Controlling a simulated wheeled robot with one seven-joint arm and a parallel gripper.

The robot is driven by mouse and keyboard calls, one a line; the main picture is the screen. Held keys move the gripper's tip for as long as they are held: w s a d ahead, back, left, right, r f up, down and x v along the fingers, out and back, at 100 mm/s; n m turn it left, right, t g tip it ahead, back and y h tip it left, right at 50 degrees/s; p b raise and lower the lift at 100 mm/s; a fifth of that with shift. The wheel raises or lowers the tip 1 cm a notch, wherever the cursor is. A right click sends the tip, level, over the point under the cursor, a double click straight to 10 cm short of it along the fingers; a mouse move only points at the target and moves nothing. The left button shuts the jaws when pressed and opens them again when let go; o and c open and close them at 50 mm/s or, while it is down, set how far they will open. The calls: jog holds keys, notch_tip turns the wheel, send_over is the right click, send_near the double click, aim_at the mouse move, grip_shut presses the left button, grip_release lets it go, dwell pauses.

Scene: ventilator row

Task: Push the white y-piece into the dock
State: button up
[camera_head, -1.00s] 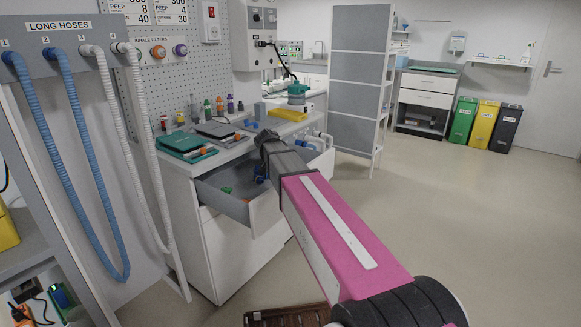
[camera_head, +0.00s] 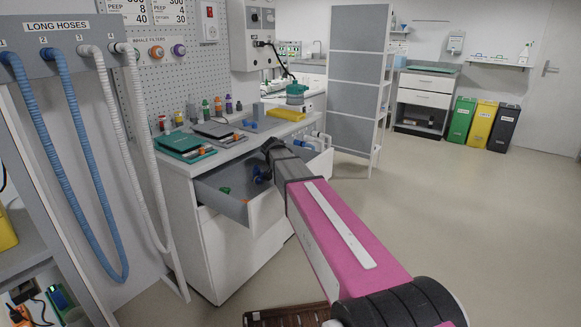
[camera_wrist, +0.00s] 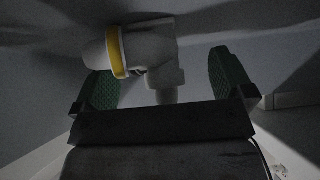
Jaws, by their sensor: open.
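In the wrist view a white plastic fitting with a yellow band, seemingly the y-piece (camera_wrist: 150,50), lies just beyond and between my fingers. Its banded end reaches left across the left finger and a short stub points down toward the palm. My gripper (camera_wrist: 164,84) has two green-padded fingers standing wide apart. I cannot tell whether either finger touches the fitting. In the head view my gripper (camera_head: 268,146) is over the open drawer's far end, near the counter's front edge. The y-piece cannot be made out there, and I cannot identify the dock.
The grey drawer (camera_head: 218,205) stands open below the counter and holds small blue and green parts. Teal and grey cases (camera_head: 185,145), bottles and a yellow box (camera_head: 286,114) stand on top. White pipe fittings (camera_head: 322,137) stick out at the counter's right end. The floor to the right is clear.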

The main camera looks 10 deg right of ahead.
jog(key=c, duration=1.6)
jog(key=shift+r, duration=0.1)
jog(key=shift+r, duration=0.1)
jog(key=shift+r, duration=1.3)
